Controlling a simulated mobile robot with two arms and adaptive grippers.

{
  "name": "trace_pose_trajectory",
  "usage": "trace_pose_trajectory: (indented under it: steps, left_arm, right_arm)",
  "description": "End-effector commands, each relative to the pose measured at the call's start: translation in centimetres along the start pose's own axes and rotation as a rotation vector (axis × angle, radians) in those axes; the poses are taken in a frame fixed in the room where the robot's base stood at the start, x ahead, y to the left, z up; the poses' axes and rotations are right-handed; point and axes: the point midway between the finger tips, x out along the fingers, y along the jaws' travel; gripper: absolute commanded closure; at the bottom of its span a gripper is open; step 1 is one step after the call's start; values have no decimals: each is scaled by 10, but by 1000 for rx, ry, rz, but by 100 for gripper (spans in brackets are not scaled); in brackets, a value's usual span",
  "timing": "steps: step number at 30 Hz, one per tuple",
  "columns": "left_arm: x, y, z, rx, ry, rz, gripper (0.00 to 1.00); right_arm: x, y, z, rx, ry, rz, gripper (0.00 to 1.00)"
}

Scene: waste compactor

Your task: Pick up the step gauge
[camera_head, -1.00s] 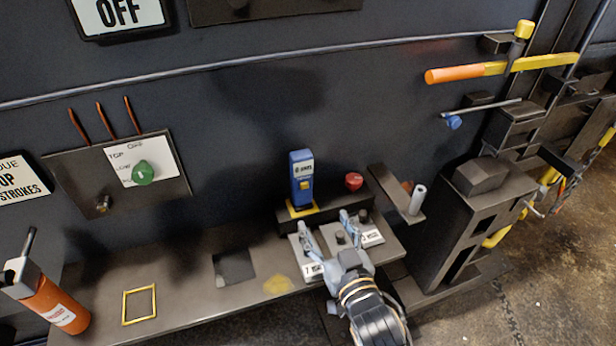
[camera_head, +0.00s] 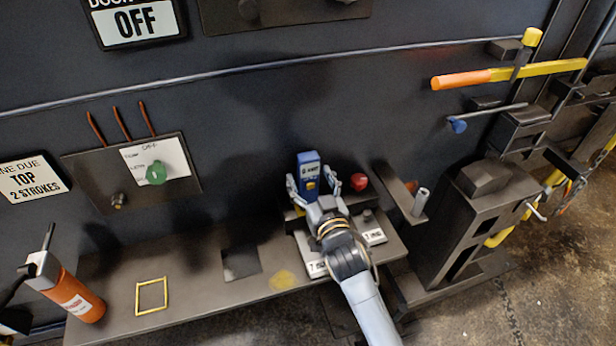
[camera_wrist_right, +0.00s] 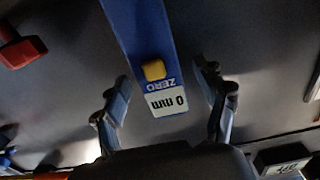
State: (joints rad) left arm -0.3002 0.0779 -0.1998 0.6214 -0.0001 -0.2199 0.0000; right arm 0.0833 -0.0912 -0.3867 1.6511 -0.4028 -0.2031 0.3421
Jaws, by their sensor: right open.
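The step gauge, as I take it, is the blue upright device (camera_head: 308,163) with a white label and a yellow button, at the back of the bench. In the right wrist view its blue body (camera_wrist_right: 150,35) appears inverted, with the label "0 mm" and "ZERO". My right gripper (camera_head: 312,183) is open in front of it. In the right wrist view its fingers (camera_wrist_right: 163,80) stand on either side of the gauge's labelled end, with a visible gap at each side. The gripper hides the gauge's lower part in the head view. My left gripper is not seen.
A red knob (camera_head: 359,181) stands close right of the gauge. White-labelled plates (camera_head: 374,236) lie in front. An orange cylinder (camera_head: 78,299) and a yellow square frame (camera_head: 152,296) are at the bench's left. A tall dark block (camera_head: 478,215) stands at right.

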Motion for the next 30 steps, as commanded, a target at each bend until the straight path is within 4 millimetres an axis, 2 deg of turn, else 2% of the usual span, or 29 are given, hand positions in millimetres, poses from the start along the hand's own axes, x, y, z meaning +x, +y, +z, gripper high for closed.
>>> trace_pose_trajectory:
  steps: [4,12,14,22,24,30]
  left_arm:
    - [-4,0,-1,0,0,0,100]
    - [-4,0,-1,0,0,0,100]
    - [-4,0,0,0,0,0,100]
    - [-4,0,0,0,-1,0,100]
    - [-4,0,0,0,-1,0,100]
    - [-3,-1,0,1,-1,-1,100]
  right_arm:
    - [15,0,-1,1,0,0,28]
    - [18,0,1,1,0,0,28]
    - [18,0,1,1,0,0,38]
    - [17,0,1,0,-1,0,94]
    - [17,0,0,0,2,0,100]
    - [17,0,-1,0,2,0,100]
